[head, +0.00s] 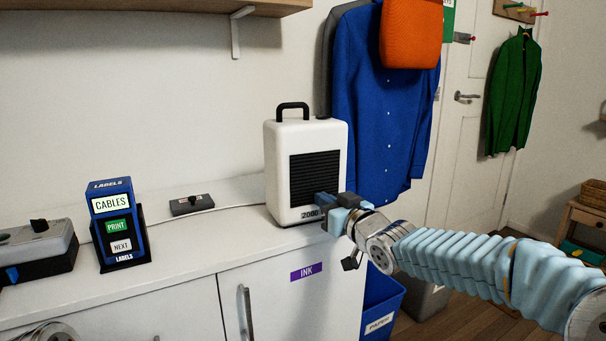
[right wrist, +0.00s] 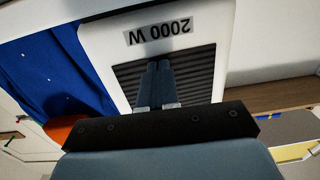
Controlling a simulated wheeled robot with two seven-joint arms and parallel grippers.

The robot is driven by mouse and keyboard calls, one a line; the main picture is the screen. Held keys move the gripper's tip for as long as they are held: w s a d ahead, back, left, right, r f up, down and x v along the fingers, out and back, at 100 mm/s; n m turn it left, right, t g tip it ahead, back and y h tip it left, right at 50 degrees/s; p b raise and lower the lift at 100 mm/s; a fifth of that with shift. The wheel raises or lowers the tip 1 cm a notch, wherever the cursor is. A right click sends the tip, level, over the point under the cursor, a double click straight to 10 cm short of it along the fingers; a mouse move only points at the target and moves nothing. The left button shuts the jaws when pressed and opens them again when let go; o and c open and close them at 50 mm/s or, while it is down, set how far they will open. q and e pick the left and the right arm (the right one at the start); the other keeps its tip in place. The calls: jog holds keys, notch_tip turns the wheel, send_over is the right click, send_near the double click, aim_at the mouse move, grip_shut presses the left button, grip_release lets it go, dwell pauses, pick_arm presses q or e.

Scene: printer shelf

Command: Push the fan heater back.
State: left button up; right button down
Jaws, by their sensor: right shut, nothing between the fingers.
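The fan heater (head: 320,140) is a white upright box with a black handle, a dark ribbed grille and a "2000 W" label. It stands near the right end of the white counter. My right gripper (head: 322,200) is shut and empty at the lower front of the heater, close to the grille's lower edge. In the right wrist view the heater (right wrist: 105,62) appears upside down, with the closed fingers (right wrist: 159,68) over the grille. I cannot tell for sure whether they touch it. The left gripper does not clearly show; only a bit of my arm is at the bottom left.
A blue label printer (head: 117,225), a small black switch box (head: 191,204) and a grey device (head: 38,245) sit on the counter (head: 205,232) left of the heater. A blue shirt (head: 385,110) hangs behind on the right. A blue paper bin (head: 382,300) stands below.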

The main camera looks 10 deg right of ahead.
aim_at(315, 219)
jog(key=shift+p+x, duration=0.45)
jog(key=shift+x, duration=1.95)
jog(key=shift+p+x, duration=0.7)
jog(key=shift+x, duration=1.25)
jog(key=shift+s, duration=0.1)
jog(key=shift+s+d+f+b, duration=0.1)
jog(key=shift+s+b, duration=0.05)
jog(key=shift+b, duration=0.25)
jog(key=shift+b+v, duration=1.1)
jog(key=shift+v, duration=0.85)
jog(key=shift+b+v, duration=0.35)
jog(key=shift+v, duration=0.9)
